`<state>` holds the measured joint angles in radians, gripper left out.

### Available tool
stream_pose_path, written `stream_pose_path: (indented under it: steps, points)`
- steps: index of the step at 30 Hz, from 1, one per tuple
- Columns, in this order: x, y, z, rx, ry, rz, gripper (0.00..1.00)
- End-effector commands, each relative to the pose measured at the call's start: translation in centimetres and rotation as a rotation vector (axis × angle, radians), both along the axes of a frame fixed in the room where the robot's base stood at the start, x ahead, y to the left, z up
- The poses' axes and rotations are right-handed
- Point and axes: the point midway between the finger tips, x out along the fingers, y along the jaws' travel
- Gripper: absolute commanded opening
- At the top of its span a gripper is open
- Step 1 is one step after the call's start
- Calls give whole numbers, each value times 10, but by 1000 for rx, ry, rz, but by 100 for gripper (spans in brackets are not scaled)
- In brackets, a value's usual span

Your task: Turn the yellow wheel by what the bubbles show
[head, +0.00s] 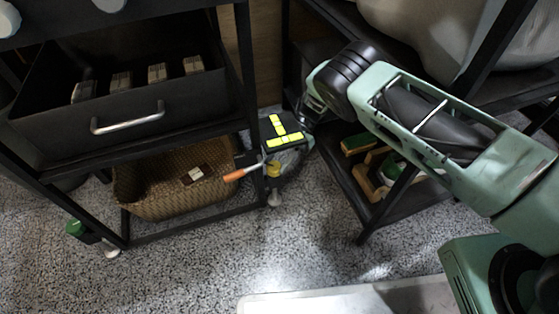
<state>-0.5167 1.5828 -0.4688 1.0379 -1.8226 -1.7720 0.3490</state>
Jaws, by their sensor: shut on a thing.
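The yellow wheel (273,168) sits low on the near right corner leg of the left rack, above a pale foot (274,199). A black level block (268,131) with two bright yellow-green vials, set across each other, is just above it. The bubbles are too small to read. My gripper (277,163) reaches in from the right, below the block, and is shut at the yellow wheel. Its fingertips are small and partly hidden. A rod with an orange handle (235,175) points left from beside the wheel; I cannot tell what holds it.
A green wheel (75,228) is at the rack's left leg. A black drawer (125,122) and a wicker basket (150,200) are in the rack. A second dark rack (362,238) with brushes stands close on the right. Open speckled floor (200,270) lies in front.

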Motion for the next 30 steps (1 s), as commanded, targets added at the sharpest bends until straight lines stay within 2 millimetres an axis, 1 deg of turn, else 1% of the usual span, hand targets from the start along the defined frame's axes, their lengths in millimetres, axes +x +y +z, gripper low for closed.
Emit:
stream_pose_path:
  steps: [13,14,15,16,30]
  points:
    - [1,-1,-2,-5,-3,5,16]
    - [0,-1,-2,-5,-3,5,47]
    - [0,-1,-2,-4,-2,5,58]
    - [0,-1,-2,-4,-2,5,60]
    - [0,0,0,-1,-1,5,60]
